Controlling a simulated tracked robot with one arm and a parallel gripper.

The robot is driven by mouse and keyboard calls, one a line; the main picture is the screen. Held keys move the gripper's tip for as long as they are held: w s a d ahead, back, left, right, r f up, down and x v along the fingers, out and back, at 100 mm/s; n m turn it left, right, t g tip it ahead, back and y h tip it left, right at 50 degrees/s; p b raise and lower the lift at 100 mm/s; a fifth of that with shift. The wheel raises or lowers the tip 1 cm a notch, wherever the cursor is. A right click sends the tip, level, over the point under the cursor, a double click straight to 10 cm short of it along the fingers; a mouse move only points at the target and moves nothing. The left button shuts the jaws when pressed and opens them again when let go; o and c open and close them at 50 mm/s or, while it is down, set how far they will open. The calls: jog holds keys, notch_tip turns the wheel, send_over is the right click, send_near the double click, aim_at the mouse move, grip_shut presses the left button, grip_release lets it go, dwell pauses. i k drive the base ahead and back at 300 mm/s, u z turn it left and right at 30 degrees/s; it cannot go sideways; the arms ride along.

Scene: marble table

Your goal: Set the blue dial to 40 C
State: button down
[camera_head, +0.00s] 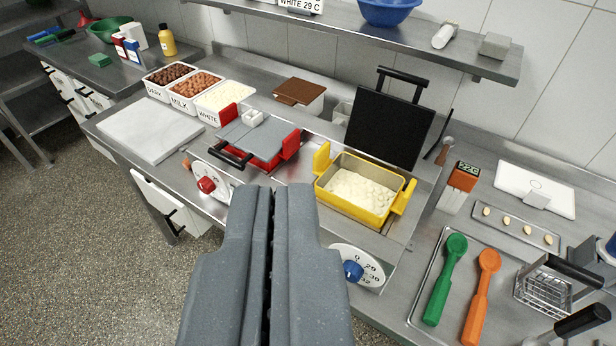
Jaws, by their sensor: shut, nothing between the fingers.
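The blue dial (352,271) is a small blue knob on a white round scale (372,264) on the front of the metal unit. The numbers 0, 29, 30 and 32 seem readable on the scale; its left part is hidden behind my gripper. I cannot tell the knob's exact setting. My gripper (272,190) is shut and empty, in the lower middle of the view, just left of the blue dial and apart from it in the picture. Above the dial, a yellow pan (349,211) with white pieces sits in the unit beside an open black lid (389,128).
A red knob (206,185) on another white scale is left of my gripper, below a red pan (262,150) with a grey lid. A marble slab (150,131) lies at left.

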aim_at(353, 272)
jog(key=z, duration=0.65)
jog(key=k, duration=0.85)
jog(key=u, duration=0.5)
jog(key=i, duration=0.5)
jog(key=z, duration=0.05)
